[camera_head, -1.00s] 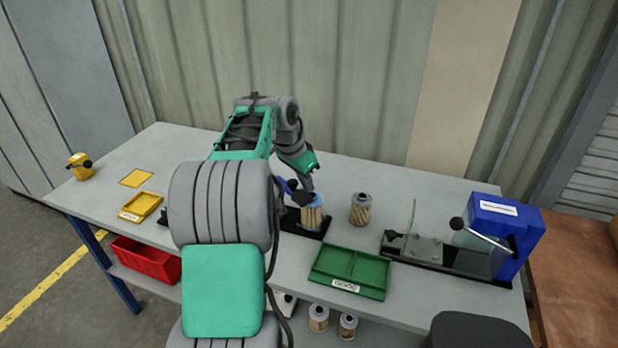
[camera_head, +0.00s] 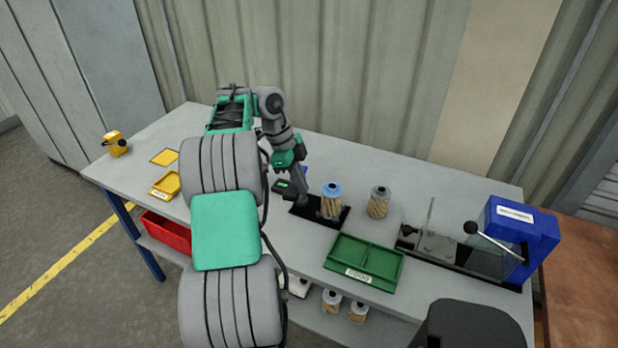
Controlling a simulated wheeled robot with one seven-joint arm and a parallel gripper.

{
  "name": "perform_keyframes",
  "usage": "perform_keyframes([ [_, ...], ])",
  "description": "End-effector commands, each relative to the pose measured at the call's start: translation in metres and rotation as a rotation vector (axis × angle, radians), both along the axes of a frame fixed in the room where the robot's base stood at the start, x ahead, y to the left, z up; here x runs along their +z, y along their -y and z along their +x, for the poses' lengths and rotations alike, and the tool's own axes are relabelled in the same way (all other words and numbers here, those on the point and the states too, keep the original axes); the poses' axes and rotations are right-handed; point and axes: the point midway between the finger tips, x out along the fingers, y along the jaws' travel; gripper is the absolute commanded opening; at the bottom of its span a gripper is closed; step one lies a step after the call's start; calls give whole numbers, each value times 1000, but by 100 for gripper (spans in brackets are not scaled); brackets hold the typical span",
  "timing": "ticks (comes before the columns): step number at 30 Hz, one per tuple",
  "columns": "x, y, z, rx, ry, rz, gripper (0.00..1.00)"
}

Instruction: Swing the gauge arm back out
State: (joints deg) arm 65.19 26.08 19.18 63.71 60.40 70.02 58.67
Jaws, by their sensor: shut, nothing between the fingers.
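The gauge stand has a black base (camera_head: 338,222) on the bench, with a blue-topped pleated cartridge (camera_head: 331,201) upright on it. A small dark head with a green patch (camera_head: 283,187), which looks like the gauge arm's head, is just left of my gripper and clear of the cartridge's top. A bit of blue behind my gripper looks like the stand's post, mostly hidden. My gripper (camera_head: 302,202) points down, shut and empty, left of the cartridge and close to the dark head. I cannot tell whether they touch.
A grey-topped cartridge (camera_head: 379,202) stands to the right. A green tray (camera_head: 365,262) lies in front, and a blue press (camera_head: 520,240) with a lever stands at the right end. A yellow tray (camera_head: 165,185) and a red bin (camera_head: 167,232) are at the left.

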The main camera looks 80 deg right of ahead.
Motion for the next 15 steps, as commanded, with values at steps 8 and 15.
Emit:
perform_keyframes([
  [8,1,-3,13,-49,1,0,0],
  [15,0,-3,17,-47,1,1,0],
])
